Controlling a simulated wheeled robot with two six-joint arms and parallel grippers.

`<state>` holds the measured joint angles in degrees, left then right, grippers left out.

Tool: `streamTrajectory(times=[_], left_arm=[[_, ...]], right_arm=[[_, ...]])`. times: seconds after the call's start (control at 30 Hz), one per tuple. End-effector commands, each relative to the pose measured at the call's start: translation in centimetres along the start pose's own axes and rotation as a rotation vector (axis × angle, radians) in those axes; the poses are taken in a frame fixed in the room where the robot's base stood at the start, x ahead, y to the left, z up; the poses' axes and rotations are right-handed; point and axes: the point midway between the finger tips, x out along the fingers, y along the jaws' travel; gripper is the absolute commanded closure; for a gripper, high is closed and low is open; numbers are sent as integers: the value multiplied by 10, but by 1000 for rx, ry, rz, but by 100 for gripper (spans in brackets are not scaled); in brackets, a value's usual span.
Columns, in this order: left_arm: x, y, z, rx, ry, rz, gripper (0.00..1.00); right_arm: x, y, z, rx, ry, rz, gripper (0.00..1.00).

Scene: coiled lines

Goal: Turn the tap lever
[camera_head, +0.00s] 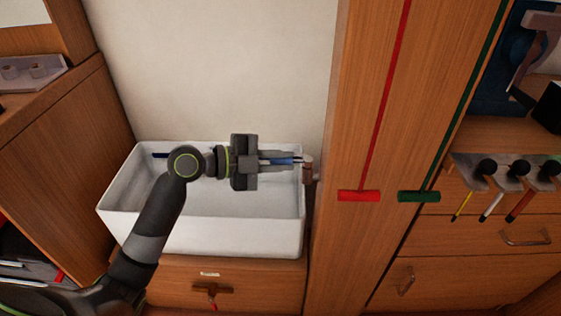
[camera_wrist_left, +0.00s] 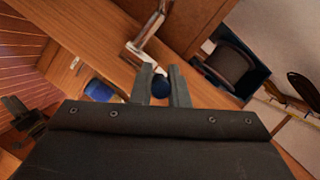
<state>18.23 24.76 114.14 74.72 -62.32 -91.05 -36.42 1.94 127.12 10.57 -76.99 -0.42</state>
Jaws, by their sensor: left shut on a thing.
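My left gripper (camera_head: 295,162) reaches in from the left over the white basin, its fingers pointing right towards the wooden post. It is shut on a blue part (camera_head: 280,160), which shows between the fingers and looks like the tap lever. In the left wrist view the rounded dark blue end (camera_wrist_left: 160,88) sits between the two fingertips (camera_wrist_left: 161,80). A bent, shiny metal piece (camera_wrist_left: 150,38), probably the tap body, stands just beyond the fingers against the wood. The joint between lever and tap is not clear.
The white basin (camera_head: 250,240) lies below the gripper, with a wooden cabinet (camera_head: 75,150) on its left. The wooden post (camera_head: 345,120) stands close on the right. Hanging tools (camera_head: 490,200) are farther right.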

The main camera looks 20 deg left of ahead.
Motion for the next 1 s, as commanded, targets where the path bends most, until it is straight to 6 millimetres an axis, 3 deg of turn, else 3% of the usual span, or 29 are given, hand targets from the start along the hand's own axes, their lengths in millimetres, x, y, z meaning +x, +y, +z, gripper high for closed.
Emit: streamTrajectory(times=[0.03,0.07,0.1,0.23,0.67,1.0], left_arm=[[0,1,0,-1,1,2,100],[0,1,0,-1,1,2,84],[0,1,0,0,1,2,79],[0,1,0,0,1,1,64],[-1,0,0,2,-1,0,64],[-36,1,1,4,-5,3,64]], right_arm=[[0,0,0,0,0,0,64],[0,0,0,0,0,0,64],[0,0,0,0,0,0,64],[0,0,0,0,0,1,64],[0,0,0,0,0,1,64],[0,0,0,0,-1,1,64]])
